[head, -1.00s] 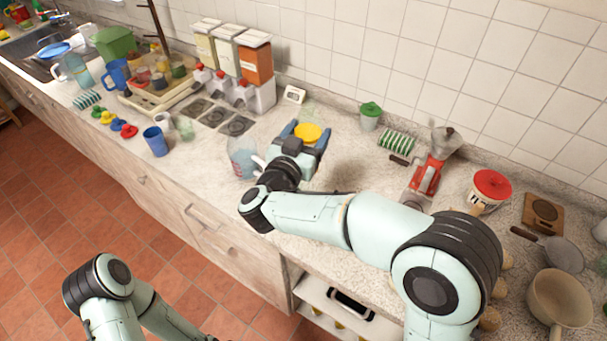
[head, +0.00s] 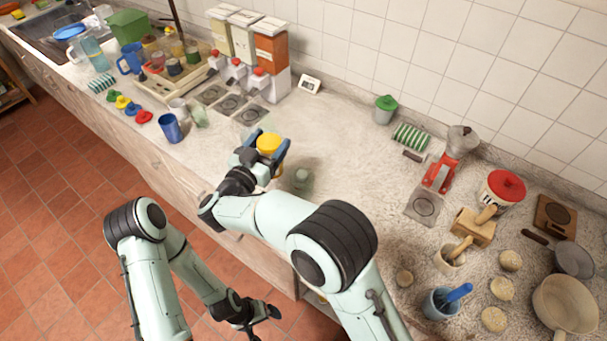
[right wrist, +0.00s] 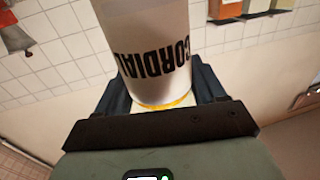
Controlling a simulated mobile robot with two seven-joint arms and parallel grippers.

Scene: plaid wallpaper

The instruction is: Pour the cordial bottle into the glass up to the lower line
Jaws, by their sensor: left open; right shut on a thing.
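My right gripper (head: 268,150) is shut on the cordial bottle (head: 269,143), held over the counter near its front edge. The bottle's yellow part shows between the fingers. In the right wrist view the bottle (right wrist: 150,40) is pale, with an upside-down black CORDIAL label and a yellow rim by the gripper. A small pale, greenish glass-like item (head: 303,179) stands on the counter just right of the gripper. I cannot tell whether it is the task's glass; no line is readable. My left gripper (head: 262,312) is open and empty, low in front of the counter.
A blue cup (head: 171,127) and a pale clear glass (head: 200,116) stand left of the right gripper. Dispensers (head: 265,65) stand behind. A red grinder (head: 446,160), mortar (head: 450,258) and blue container (head: 441,302) are right. The counter's middle (head: 350,140) is mostly clear.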

